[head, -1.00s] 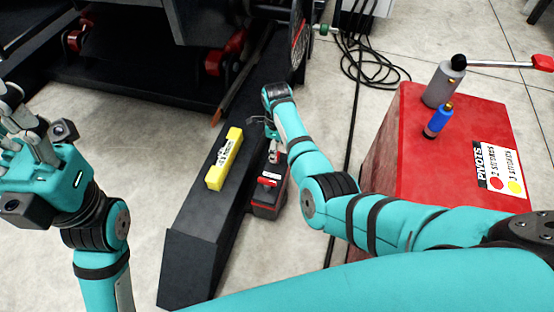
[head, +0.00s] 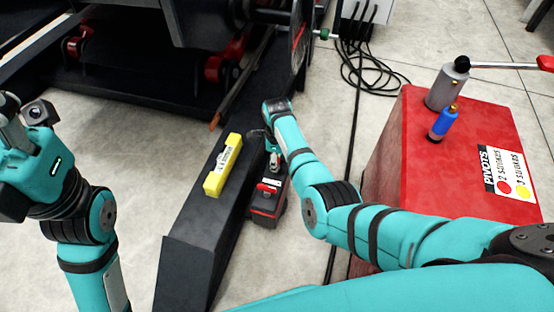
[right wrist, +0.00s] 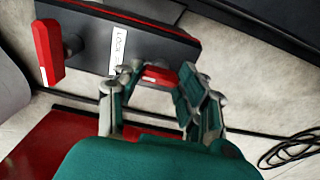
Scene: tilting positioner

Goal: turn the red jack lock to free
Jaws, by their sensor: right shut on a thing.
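The red jack lock (right wrist: 158,75) is a small red piece on the dark top of the jack, beside a white label with lettering. In the right wrist view, my right gripper (right wrist: 156,78) has its fingers on both sides of the lock and is shut on it. In the head view, my right gripper (head: 273,152) reaches down at the far end of the small red and black jack (head: 266,207), and the lock itself is hidden there. My left gripper (head: 12,125) is at the left edge, partly cut off, far from the jack.
A second red lever (right wrist: 48,50) stands on the jack. A yellow level (head: 222,168) lies on the dark beam (head: 190,255) left of the jack. A red cabinet (head: 410,150) stands at right, with cables (head: 370,70) on the floor behind.

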